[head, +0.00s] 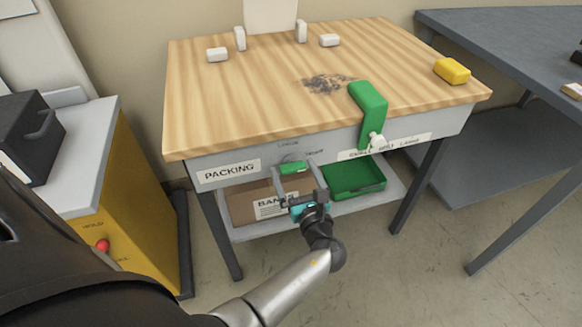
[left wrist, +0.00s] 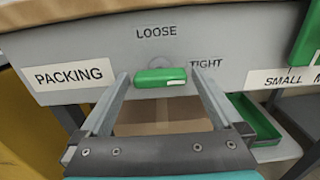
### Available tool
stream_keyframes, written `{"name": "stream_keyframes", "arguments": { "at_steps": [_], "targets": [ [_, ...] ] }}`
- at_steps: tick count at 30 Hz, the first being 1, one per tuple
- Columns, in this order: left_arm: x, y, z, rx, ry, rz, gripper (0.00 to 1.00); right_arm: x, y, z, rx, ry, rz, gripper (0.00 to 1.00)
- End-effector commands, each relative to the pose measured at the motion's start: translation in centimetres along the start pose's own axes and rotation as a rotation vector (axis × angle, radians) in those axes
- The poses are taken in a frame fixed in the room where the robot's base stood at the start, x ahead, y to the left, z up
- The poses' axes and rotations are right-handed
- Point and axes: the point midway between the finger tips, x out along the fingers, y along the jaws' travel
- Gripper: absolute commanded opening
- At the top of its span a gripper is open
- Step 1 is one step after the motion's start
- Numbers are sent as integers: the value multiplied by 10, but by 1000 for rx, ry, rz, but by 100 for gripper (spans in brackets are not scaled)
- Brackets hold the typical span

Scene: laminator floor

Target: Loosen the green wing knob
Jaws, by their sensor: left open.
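The green wing knob (head: 295,168) is on the grey front panel of the packing table; it also shows in the left wrist view (left wrist: 160,77). Its wing lies about level, with a pale mark at its right end, on the TIGHT side. The word LOOSE stands above it and TIGHT to its upper right. My left gripper (head: 296,177) is open in front of the panel, its fingers on either side of the knob in the left wrist view (left wrist: 161,88). I see gaps at both wing ends; how deep the fingertips reach is unclear. My right gripper is out of view.
A green clamp-like piece (head: 369,103) hangs over the table's front edge, right of the knob. Below are a cardboard box (head: 240,207) and a green tray (head: 355,178) on a shelf. A yellow block (head: 452,71) and several white blocks sit on the wooden top (head: 270,100).

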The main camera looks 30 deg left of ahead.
Motion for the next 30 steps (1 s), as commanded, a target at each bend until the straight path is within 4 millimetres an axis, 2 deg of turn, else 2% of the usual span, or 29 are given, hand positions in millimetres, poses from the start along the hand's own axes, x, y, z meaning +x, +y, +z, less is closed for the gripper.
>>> {"name": "stream_keyframes", "arguments": {
  "at_steps": [7,26,30],
  "targets": [
    [0,0,0,0,0,0,98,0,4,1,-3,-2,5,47],
    [0,0,0,0,0,0,27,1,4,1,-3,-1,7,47],
    [0,0,0,-3,0,0,24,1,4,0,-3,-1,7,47]
  ]
}}
